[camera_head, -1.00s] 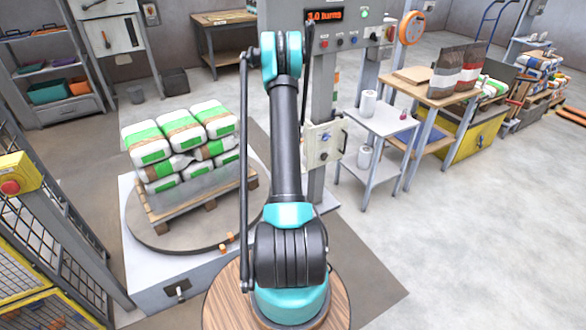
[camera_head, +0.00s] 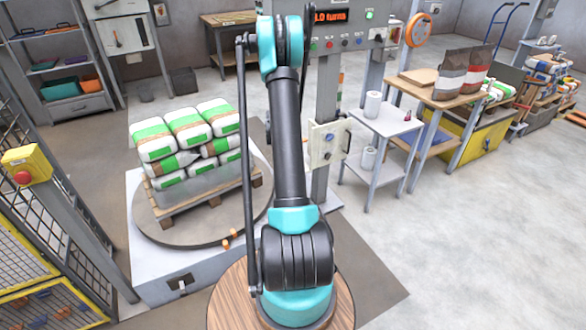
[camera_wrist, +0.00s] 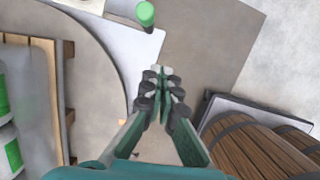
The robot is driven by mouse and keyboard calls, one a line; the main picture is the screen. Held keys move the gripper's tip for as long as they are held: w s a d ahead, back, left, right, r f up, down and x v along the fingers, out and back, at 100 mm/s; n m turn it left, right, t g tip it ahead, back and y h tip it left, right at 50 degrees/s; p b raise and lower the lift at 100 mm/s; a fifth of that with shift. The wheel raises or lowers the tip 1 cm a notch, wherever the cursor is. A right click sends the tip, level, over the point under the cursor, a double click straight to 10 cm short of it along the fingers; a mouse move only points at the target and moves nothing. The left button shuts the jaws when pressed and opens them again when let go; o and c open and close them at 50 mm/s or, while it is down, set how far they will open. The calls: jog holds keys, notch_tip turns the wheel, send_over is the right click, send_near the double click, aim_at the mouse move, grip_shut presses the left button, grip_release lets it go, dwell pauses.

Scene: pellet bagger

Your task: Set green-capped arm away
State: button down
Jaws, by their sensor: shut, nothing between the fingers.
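A bright green cap (camera_wrist: 146,13) on a short, dark-tipped piece shows at the top of the wrist view, beyond my fingertips. Only this end shows, and I cannot tell how the rest of the arm lies. In the head view I cannot make out the green-capped arm; my own arm covers the middle. My gripper (camera_wrist: 161,78) is shut and empty in the wrist view, its fingertips together and apart from the green cap. It is not visible in the head view.
A round turntable (camera_head: 205,235) carries a wooden pallet (camera_head: 208,203) of green-and-white bags (camera_head: 185,125), left of my arm. A small white table (camera_head: 388,120) stands right. Floor at the right front is clear.

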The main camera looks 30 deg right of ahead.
jog(key=shift+v, duration=2.1)
jog(key=shift+s, duration=0.15)
jog(key=s+a+r+m+t+y, duration=0.1)
jog(key=s+a+r+m, duration=0.4)
jog(key=a, duration=0.3)
jog(key=s+a+r+m+t, duration=0.1)
jog(key=s+a+r+m, duration=0.3)
jog(key=s+a+r, duration=0.3)
jog(key=s+a+m+t+y, duration=0.1)
jog(key=s+a+m+t, duration=0.1)
jog(key=s+a+m, duration=0.8)
jog(key=s+a, duration=0.3)
jog(key=s, duration=0.3)
jog(key=shift+s+a+y, duration=0.2)
jog(key=shift+a+y, duration=0.15)
jog(key=shift+y, duration=0.05)
jog(key=shift+d+r, duration=0.1)
